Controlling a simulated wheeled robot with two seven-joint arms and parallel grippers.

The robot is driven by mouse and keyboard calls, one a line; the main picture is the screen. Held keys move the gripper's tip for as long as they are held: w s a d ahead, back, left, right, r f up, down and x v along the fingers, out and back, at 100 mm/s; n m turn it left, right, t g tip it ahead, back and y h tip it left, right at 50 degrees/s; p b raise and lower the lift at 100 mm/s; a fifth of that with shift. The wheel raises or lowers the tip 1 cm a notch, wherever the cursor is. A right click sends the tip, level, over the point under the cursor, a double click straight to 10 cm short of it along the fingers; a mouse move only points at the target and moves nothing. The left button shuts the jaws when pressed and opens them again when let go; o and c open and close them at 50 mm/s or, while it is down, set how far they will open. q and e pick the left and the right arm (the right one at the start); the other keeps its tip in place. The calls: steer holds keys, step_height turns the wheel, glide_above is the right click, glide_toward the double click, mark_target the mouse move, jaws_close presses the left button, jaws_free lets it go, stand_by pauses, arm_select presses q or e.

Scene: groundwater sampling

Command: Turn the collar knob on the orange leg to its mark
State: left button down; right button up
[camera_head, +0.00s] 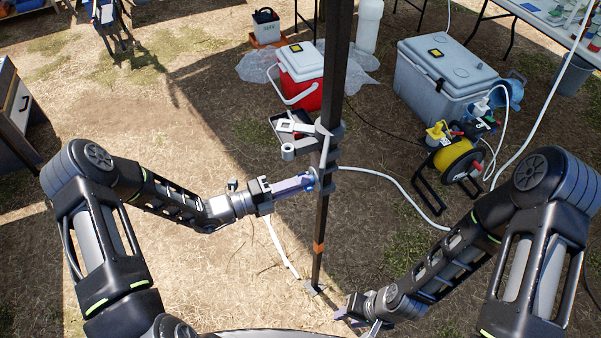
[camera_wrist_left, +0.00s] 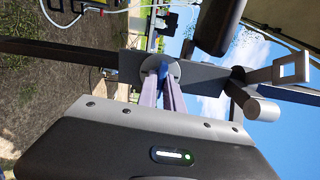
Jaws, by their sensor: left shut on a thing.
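The leg (camera_head: 318,220) is a dark upright post with an orange band (camera_head: 319,247) low on it. A grey collar bracket (camera_head: 328,158) is clamped around it at mid height. My left gripper (camera_head: 310,183) reaches in from the left and is shut on the blue collar knob. The fingers hide part of the knob, and no mark can be made out. My right gripper (camera_head: 343,314) is low, right of the post's foot; its opening is unclear.
A red cooler (camera_head: 305,93) and a grey cooler (camera_head: 445,85) stand behind the post. A yellow reel (camera_head: 457,158) stands on the right. A white hose (camera_head: 385,178) runs right from the collar's height. Open ground lies left of the post.

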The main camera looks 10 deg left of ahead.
arm_select(q)
steer(key=shift+n, duration=0.5)
steer(key=shift+n+p, duration=1.35)
steer(key=shift+n, duration=3.05)
steer(key=n, duration=0.4)
steer(key=shift+p, duration=0.4)
steer(key=shift+n, duration=0.3)
